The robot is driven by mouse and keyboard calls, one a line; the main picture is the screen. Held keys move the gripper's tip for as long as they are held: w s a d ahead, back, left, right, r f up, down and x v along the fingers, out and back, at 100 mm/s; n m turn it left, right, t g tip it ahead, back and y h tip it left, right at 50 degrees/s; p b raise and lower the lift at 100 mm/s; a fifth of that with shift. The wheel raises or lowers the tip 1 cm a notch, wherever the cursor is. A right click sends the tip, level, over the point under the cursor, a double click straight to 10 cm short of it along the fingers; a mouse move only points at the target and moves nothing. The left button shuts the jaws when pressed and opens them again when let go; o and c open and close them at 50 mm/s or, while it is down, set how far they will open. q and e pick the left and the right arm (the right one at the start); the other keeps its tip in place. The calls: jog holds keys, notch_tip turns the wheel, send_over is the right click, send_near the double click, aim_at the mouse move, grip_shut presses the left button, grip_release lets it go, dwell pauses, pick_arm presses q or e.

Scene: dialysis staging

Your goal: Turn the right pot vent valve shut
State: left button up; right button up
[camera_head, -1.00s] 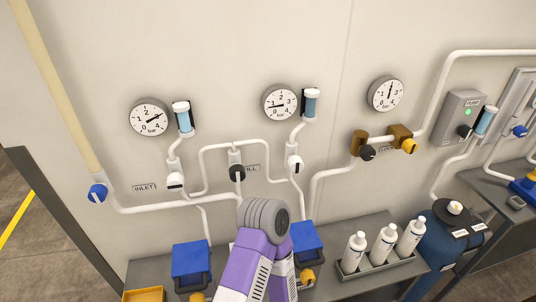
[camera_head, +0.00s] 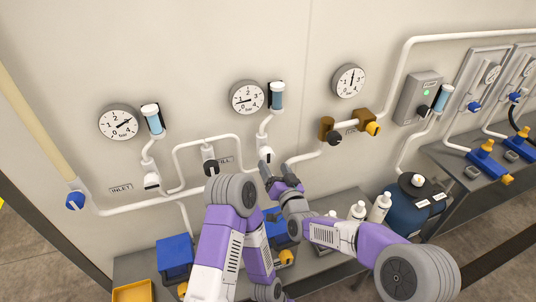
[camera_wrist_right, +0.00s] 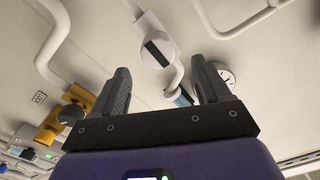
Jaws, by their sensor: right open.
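The valve with a white knob (camera_head: 265,154) sits on the white pipe below the right-hand light-blue sight cylinder (camera_head: 277,96). In the right wrist view the white knob (camera_wrist_right: 158,50) has a dark stripe and shows beyond the gap between my fingertips. My right gripper (camera_head: 284,182) is just below the knob in the head view, with its fingers toward the wall. In the right wrist view the gripper (camera_wrist_right: 162,78) is open, with nothing between its fingers. My left arm is folded in front at the middle, and its gripper does not show.
A similar white knob (camera_head: 152,181) sits under the left cylinder. A black knob (camera_head: 211,167) is on the pipe between them. A brass fitting (camera_head: 327,128) with a black knob is to the right. White bottles (camera_head: 379,207) and a blue tank (camera_head: 410,205) stand below right.

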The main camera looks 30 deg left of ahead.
aim_at(269, 157)
jog(key=shift+p+x, duration=0.6)
jog(key=shift+x, duration=2.7)
jog(key=shift+w+f, duration=0.1)
jog(key=shift+d, duration=0.1)
jog(key=shift+c, duration=0.2)
jog(key=c, duration=1)
